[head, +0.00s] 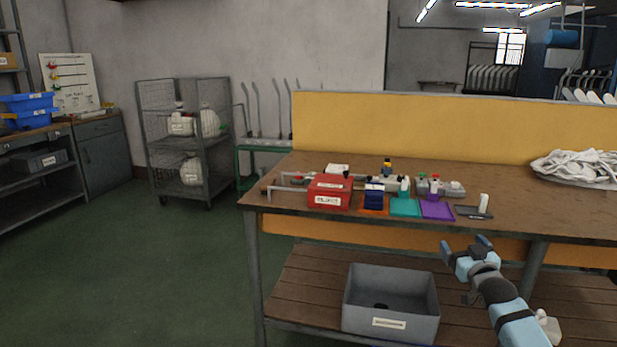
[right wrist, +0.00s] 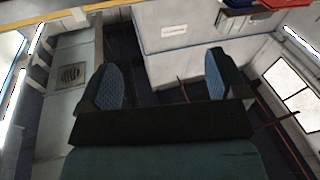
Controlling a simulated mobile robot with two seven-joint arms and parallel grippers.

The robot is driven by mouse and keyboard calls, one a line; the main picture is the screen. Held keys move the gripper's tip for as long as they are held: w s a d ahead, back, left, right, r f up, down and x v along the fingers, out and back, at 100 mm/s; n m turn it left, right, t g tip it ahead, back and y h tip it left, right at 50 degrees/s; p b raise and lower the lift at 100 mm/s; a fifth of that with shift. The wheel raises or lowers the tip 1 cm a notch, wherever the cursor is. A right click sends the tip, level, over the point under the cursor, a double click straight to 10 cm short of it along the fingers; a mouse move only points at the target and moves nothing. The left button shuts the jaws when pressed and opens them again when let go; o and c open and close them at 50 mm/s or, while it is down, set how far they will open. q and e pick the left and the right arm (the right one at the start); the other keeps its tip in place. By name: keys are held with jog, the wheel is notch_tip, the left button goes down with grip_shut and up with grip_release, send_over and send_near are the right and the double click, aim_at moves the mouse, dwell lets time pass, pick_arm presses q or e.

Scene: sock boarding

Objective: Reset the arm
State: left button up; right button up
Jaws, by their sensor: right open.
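My right gripper (head: 467,247) shows in the head view at the lower right, in front of the workbench's front edge and above the lower shelf. Its two fingers stand apart with nothing between them. In the right wrist view the fingers (right wrist: 165,80) are spread wide and empty, with a pale grey box-like surface beyond them. My left arm and gripper are out of view.
The brown workbench (head: 540,215) carries a red box (head: 330,191), orange, teal (head: 405,208) and purple (head: 437,210) trays, and a white sock pile (head: 580,166). A grey bin (head: 390,303) sits on the lower shelf. A wire cart (head: 185,140) stands back left. Green floor at left is clear.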

jog(key=s+a+f+n+g+y, duration=0.1)
jog(key=s+a+f+y, duration=0.2)
jog(key=s+a, duration=0.8)
jog(key=s+a+f+n+y, duration=0.1)
jog(key=s+a+f+y, duration=0.25)
jog(key=s+a, duration=0.75)
jog(key=s+a+r+y, duration=0.1)
jog(key=s+a+r, duration=0.2)
jog(key=s, duration=0.7)
jog(key=s+a+r+y, duration=0.15)
jog(key=s+r, duration=0.25)
jog(key=s, duration=0.6)
pick_arm(q)
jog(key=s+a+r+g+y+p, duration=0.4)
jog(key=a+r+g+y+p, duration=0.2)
jog(key=p, duration=3.2)
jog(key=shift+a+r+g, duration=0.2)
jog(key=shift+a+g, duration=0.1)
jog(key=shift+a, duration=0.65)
pick_arm(e)
jog(key=s+d+r+m+g+h, duration=0.1)
jog(key=s+d+r+g+h, duration=0.3)
jog(key=d+r+g+h, duration=0.2)
jog(key=shift+s+d+r+g, duration=0.15)
jog(key=shift+s+d+g, duration=0.15)
jog(key=shift+d+g, duration=0.3)
